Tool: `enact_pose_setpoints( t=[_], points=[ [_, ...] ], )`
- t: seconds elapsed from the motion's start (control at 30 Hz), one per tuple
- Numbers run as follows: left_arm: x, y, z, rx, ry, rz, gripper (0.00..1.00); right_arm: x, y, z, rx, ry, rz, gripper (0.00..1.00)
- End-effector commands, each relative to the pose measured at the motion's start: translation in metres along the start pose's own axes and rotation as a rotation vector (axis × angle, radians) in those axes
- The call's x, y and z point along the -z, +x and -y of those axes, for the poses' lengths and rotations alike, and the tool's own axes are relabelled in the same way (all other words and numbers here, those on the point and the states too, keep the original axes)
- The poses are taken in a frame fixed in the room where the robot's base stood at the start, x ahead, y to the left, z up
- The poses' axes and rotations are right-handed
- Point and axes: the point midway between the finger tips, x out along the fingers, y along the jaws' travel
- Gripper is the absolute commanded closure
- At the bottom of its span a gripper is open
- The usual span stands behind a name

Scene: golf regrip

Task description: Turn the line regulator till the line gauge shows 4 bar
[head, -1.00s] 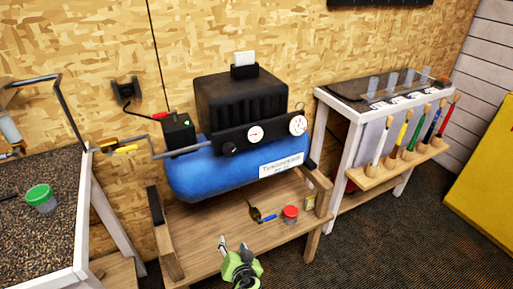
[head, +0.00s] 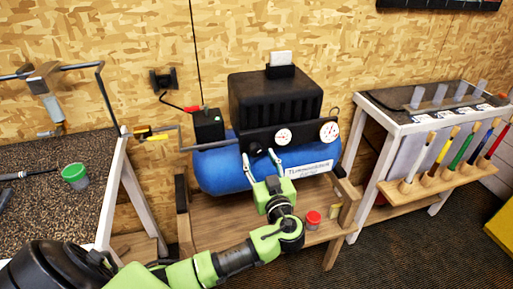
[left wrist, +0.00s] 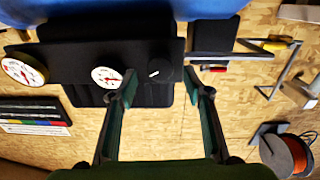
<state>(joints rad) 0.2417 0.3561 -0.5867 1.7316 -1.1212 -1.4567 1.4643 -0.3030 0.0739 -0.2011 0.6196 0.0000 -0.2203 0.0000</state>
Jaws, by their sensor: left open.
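The line regulator is a round black knob (head: 256,148) on the black panel (head: 304,139) at the front of the blue compressor. A small white gauge (head: 284,136) is just right of it, and a larger white gauge (head: 329,131) is further right. The readings are too small to tell. My left gripper (head: 260,157) is open and empty at the panel, its fingertips around the knob's place. In the left wrist view, which is upside down, the knob (left wrist: 158,70) lies between the fingertips; contact cannot be told. The small gauge (left wrist: 106,77) partly shows beside one finger.
The compressor's blue tank (head: 218,168) rests on a wooden stand (head: 195,236). A red-lidded jar (head: 313,218) stands on its lower board. A black-topped bench with a green-lidded cup (head: 75,175) is at left. A rack (head: 428,186) of several colored handles is at right.

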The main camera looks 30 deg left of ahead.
Motion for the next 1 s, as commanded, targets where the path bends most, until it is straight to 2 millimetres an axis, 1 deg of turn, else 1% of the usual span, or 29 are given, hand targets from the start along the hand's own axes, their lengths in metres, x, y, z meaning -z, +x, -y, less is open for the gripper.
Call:
enact_pose_setpoints(
  t=[0.03, 0.1, 0.23, 0.4, 0.63, 0.67, 0.7, 0.77, 0.8, 1.0],
  points=[
    [0.003, 0.010, 0.001, 0.002, 0.003, -0.001, 0.55, 0.000, -0.005, -0.002, -0.002, -0.001, 0.000, 1.00],
    [0.003, 0.021, 0.001, 0.002, 0.003, -0.002, 0.55, 0.000, -0.007, -0.004, -0.004, -0.002, 0.001, 1.00],
    [0.001, 0.034, 0.000, 0.001, 0.002, 0.000, 0.55, 0.000, -0.010, -0.006, -0.007, -0.003, 0.001, 1.00],
    [-0.001, 0.041, 0.000, 0.000, 0.001, 0.002, 0.55, 0.001, -0.011, -0.007, -0.008, -0.003, 0.000, 1.00],
    [-0.001, 0.041, 0.000, 0.000, 0.001, 0.003, 0.55, 0.002, -0.010, -0.008, -0.008, -0.002, -0.001, 1.00],
    [-0.001, 0.041, 0.000, 0.000, 0.001, 0.003, 0.62, 0.002, -0.010, -0.008, -0.008, -0.002, -0.002, 1.00],
    [-0.001, 0.041, 0.000, 0.000, 0.001, 0.003, 0.73, 0.002, -0.010, -0.008, -0.009, -0.002, -0.002, 1.00],
    [-0.001, 0.041, 0.000, 0.000, 0.001, 0.003, 0.88, 0.002, -0.010, -0.008, -0.009, -0.002, -0.002, 1.00],
    [-0.001, 0.041, 0.000, 0.000, 0.001, 0.002, 0.93, 0.002, -0.010, -0.008, -0.009, -0.002, -0.002, 1.00],
    [-0.002, 0.040, 0.000, 0.000, 0.004, 0.003, 0.93, 0.002, -0.008, -0.008, -0.009, -0.002, -0.002, 1.00]
  ],
)
